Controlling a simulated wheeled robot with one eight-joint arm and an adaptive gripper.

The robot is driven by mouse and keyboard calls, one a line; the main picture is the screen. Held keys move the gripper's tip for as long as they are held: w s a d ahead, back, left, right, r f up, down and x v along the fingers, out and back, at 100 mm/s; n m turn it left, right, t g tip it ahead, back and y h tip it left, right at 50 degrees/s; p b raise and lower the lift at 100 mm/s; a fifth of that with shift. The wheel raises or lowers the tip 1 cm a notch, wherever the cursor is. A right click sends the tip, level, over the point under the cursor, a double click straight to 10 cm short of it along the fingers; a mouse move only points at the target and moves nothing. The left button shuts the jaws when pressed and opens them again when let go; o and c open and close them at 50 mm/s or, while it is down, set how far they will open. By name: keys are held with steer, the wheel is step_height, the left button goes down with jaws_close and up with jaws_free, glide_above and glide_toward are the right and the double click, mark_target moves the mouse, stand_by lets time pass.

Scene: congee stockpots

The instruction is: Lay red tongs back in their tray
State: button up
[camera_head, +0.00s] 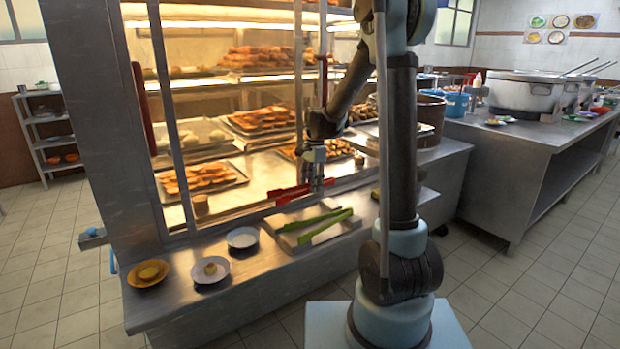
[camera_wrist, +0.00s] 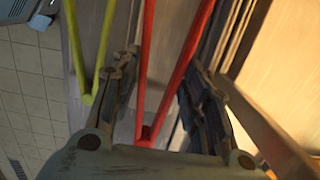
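The red tongs (camera_head: 289,193) lie across the back side of the metal tray (camera_head: 300,215) on the steel counter; whether they rest or hang just above is unclear. Green tongs (camera_head: 318,227) lie on the tray in front. My gripper (camera_head: 317,186) points down at the right part of the red tongs. In the wrist view, the red tongs (camera_wrist: 148,75) form a narrow V between the two fingers of my gripper (camera_wrist: 160,72). The fingers stand apart on either side, with thin gaps seeming to show. The green tongs (camera_wrist: 92,60) are left of the left finger.
A lit display case (camera_head: 240,120) with food trays stands right behind the tray, its post close to my arm. Small plates (camera_head: 242,237) and a brown dish (camera_head: 148,273) sit to the left on the counter. Stockpots (camera_head: 525,92) stand on another counter at right.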

steer(key=shift+w+f, duration=0.15)
steer(key=shift+f, duration=1.3)
steer(key=shift+w+f, duration=0.15)
steer(key=shift+f, duration=1.25)
steer(key=shift+w+f, duration=0.15)
steer(key=shift+f, duration=1.3)
steer(key=o, duration=0.6)
